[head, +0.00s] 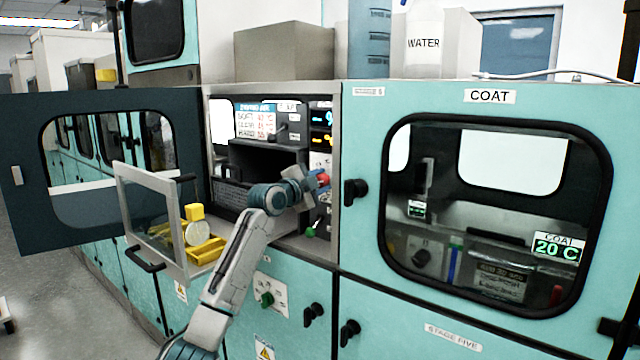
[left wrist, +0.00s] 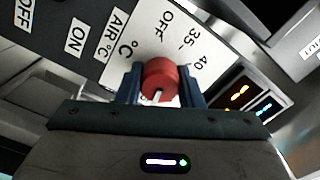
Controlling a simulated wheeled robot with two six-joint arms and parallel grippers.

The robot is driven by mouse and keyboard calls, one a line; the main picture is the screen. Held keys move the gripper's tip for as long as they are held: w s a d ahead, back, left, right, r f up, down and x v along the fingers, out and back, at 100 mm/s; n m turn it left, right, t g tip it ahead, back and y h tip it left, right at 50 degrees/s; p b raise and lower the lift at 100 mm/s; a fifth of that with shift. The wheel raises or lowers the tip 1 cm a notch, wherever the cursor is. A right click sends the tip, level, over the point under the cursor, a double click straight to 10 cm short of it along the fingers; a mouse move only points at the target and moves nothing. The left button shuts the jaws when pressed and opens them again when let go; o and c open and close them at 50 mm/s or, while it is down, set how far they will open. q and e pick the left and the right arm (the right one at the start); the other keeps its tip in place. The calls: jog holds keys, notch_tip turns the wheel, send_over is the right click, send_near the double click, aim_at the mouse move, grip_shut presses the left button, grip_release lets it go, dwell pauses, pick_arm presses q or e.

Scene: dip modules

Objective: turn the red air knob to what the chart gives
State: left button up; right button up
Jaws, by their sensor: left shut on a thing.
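My left gripper (head: 318,181) reaches into the open cabinet and is shut on the red air knob (head: 324,178). In the left wrist view the red air knob (left wrist: 160,80) sits between the two blue fingers of the left gripper (left wrist: 162,88). A white pointer line shows on the knob's lower part. The dial plate (left wrist: 183,38) around it reads AIR °C, OFF, 35 and 40; other marks are hidden by the gripper. The chart (head: 257,122) hangs at the back of the cabinet with rows that seem to read SOFT, CLEAR and HARD; its numbers are too small to read surely.
The dark cabinet door (head: 100,240) stands open at the left. A clear-fronted drawer (head: 150,215) with yellow parts juts out below. A green knob (head: 311,232) sits under the red one. Lit displays (head: 321,127) are above it. The closed COAT door (head: 497,290) is at right.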

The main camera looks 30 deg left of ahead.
pick_arm(q)
jog(key=shift+f+m, duration=0.2)
jog(key=shift+m, duration=0.1)
dwell(0.4)
jog(key=o, duration=0.9)
jog(key=shift+o, duration=0.3)
jog(key=shift+r, duration=0.1)
jog(key=shift+s, duration=0.1)
jog(key=shift+s, duration=0.2)
jog(key=s+b, duration=0.4)
jog(key=s, duration=0.6)
jog(key=shift+a, duration=0.4)
